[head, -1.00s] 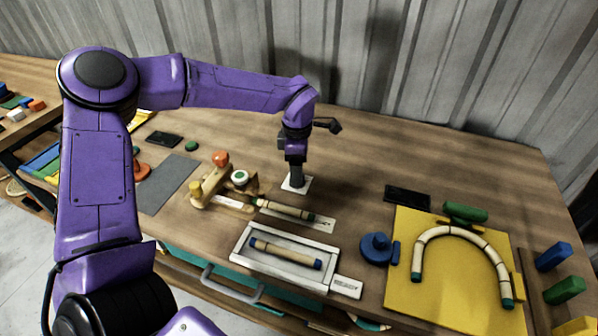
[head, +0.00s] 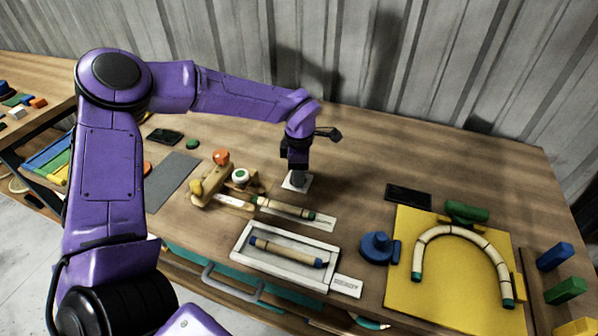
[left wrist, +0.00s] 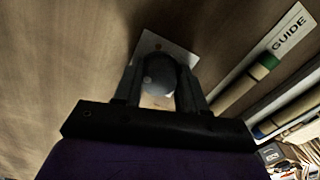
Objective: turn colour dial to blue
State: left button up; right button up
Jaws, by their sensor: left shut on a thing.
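The colour dial is a round grey knob (left wrist: 158,74) on a small white plate (head: 304,187) on the table, near the back wall. The plate also shows in the left wrist view (left wrist: 152,42). My left gripper (head: 297,178) points down over the plate. In the left wrist view my left gripper (left wrist: 160,80) has a finger on each side of the knob and is shut on it. The dial's colour marks are too small or hidden to read, so I cannot tell its setting. My right gripper is not in view.
A wooden fixture (head: 217,187) with an orange knob stands left of the dial. A rattan rod (head: 285,208) and a white tray (head: 238,256) with another rod lie in front. A yellow board (head: 430,283) with a bent rod is at right.

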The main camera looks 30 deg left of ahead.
pick_arm(q)
jog(key=shift+n, duration=0.3)
jog(key=n, duration=0.4)
jog(key=shift+w+n, duration=0.1)
jog(key=shift+n, duration=0.3)
jog(key=n+b, duration=0.1)
jog(key=n, duration=0.2)
jog(key=shift+a, duration=0.1)
jog(key=shift+n+b, duration=0.4)
jog(key=shift+n, duration=1.2)
jog(key=shift+a+r, duration=0.1)
jog(key=o, duration=1.1)
jog(key=shift+c, duration=0.2)
